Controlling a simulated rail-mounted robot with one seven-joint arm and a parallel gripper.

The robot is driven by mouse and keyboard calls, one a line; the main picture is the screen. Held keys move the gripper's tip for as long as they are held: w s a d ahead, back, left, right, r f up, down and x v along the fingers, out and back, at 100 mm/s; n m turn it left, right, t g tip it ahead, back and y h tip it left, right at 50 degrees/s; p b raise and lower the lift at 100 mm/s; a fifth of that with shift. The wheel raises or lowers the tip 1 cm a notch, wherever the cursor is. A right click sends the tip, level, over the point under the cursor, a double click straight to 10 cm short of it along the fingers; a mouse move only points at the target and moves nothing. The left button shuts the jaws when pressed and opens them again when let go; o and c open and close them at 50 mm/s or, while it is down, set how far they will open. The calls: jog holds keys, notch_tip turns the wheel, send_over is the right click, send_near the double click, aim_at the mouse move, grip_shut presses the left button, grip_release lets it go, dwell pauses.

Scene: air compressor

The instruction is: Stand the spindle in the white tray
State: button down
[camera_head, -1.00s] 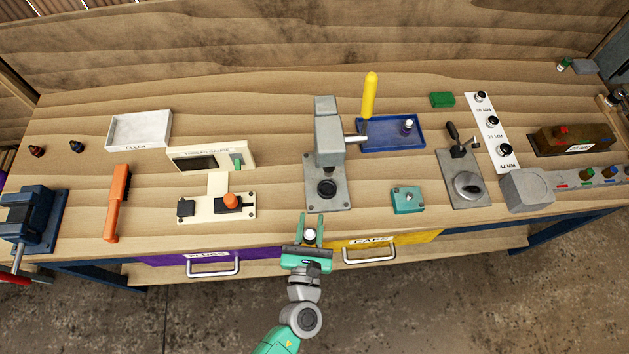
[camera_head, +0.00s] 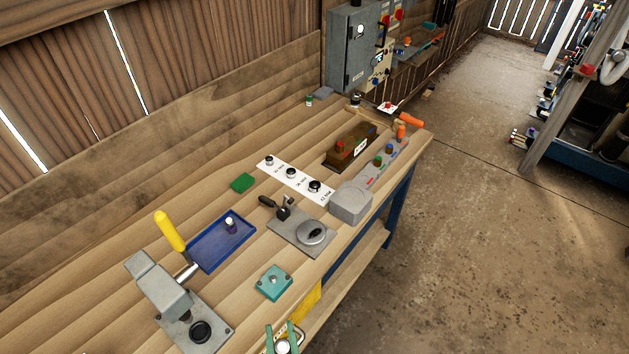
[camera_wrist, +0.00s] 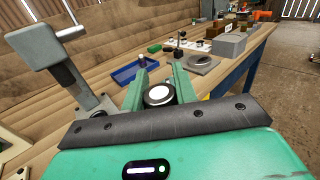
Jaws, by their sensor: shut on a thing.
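My gripper (camera_head: 283,342) is at the bottom edge of the head view, in front of the bench. It is shut on a round, pale-topped thing with a dark rim, which I take to be the spindle (camera_wrist: 158,95). The wrist view shows it end-on between the two green fingers, so its length is hidden. The white tray is in neither current view; a second ago it stood at the back left of the bench, labelled CLEAN.
A grey press (camera_head: 165,290) with a yellow-handled lever stands left of my gripper. Behind are a blue tray (camera_head: 207,262) holding a small dark part, a teal block (camera_head: 273,283), and a clamp fixture (camera_head: 300,232). Open floor (camera_head: 480,250) lies to the right.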

jog(key=w+d+r+m+h+p, duration=0.1)
jog(key=w+d+r+m+h, duration=0.1)
jog(key=d+r+h, duration=0.3)
jog(key=d+m, duration=0.1)
jog(key=d, duration=0.3)
jog(key=shift+r+m+t+p, duration=0.15)
jog(key=shift+m+t+p, duration=0.15)
jog(key=shift+s+d+p, duration=0.2)
jog(key=shift+p, duration=0.5)
jog(key=r+p, duration=0.1)
jog(key=p, duration=0.2)
jog(key=r+p, duration=0.1)
jog(key=p, duration=0.3)
jog(key=s+a+r+p, duration=0.1)
jog(key=r+p, duration=0.1)
jog(key=p, duration=0.2)
